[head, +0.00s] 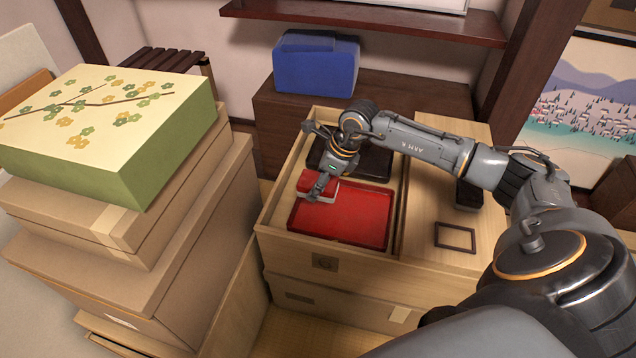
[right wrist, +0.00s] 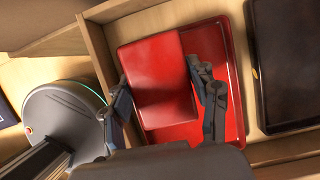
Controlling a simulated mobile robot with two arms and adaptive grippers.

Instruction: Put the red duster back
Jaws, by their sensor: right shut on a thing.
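The red duster (head: 318,181) is a small red block with a pale underside in the head view. My right gripper (head: 318,190) is shut on it, above the left back part of a red tray (head: 345,222) in an open wooden box. In the right wrist view the duster (right wrist: 158,75) lies between the two fingers of my right gripper (right wrist: 165,105) and covers part of the red tray (right wrist: 232,85). I cannot tell whether the duster touches the tray. My left gripper is in neither view.
A black tray (head: 372,160) lies behind the red one in the box (head: 285,190). On the wooden top to the right are a small dark frame (head: 455,237) and a dark object (head: 468,194). Stacked cartons (head: 150,290) stand left; a blue case (head: 315,65) sits behind.

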